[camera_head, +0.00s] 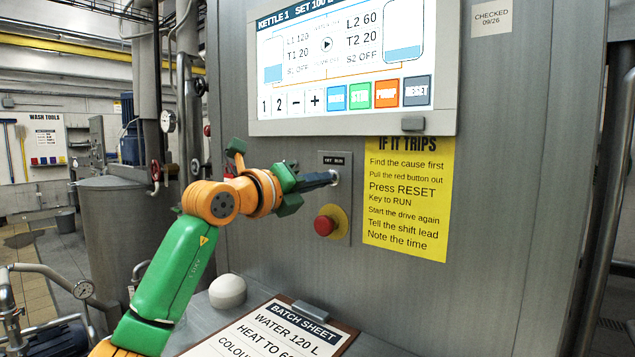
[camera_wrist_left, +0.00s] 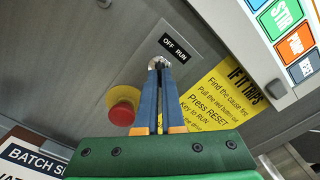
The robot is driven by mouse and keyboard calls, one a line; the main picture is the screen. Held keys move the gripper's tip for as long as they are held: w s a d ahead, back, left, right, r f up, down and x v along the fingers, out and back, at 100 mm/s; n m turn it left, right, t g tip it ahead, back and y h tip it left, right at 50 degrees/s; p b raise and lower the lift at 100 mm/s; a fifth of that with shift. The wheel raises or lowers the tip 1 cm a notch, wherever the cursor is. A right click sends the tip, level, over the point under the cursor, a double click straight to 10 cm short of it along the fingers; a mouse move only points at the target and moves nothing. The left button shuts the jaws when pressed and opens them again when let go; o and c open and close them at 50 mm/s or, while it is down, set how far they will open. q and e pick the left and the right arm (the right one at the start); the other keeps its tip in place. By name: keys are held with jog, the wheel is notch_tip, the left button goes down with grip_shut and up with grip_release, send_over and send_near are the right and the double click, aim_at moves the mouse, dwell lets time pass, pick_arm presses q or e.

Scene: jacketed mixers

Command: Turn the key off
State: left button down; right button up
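The key switch (camera_wrist_left: 157,62) is a small silver round piece on the grey cabinet, below a black label (camera_wrist_left: 174,48) reading OFF and RUN. The label also shows in the head view (camera_head: 335,160). My left gripper (camera_head: 333,178) reaches the switch from the left. In the left wrist view its two blue fingers (camera_wrist_left: 159,68) run close together, their tips at the switch and apparently closed on the key. The tips hide most of the key, so its angle cannot be read. My right gripper is in neither view.
A red mushroom button (camera_head: 324,226) on a yellow disc sits just below the switch. A yellow notice (camera_head: 407,200) hangs to the right, under the control screen (camera_head: 345,65). A batch sheet clipboard (camera_head: 270,335) and a pale dome (camera_head: 227,291) are on the ledge below.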

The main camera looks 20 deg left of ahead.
pick_arm(q)
jog(key=shift+r, duration=0.15)
jog(key=c, duration=1)
grip_release()
jog(key=shift+c, duration=0.2)
jog(key=b+v, duration=0.5)
jog(key=v, duration=0.2)
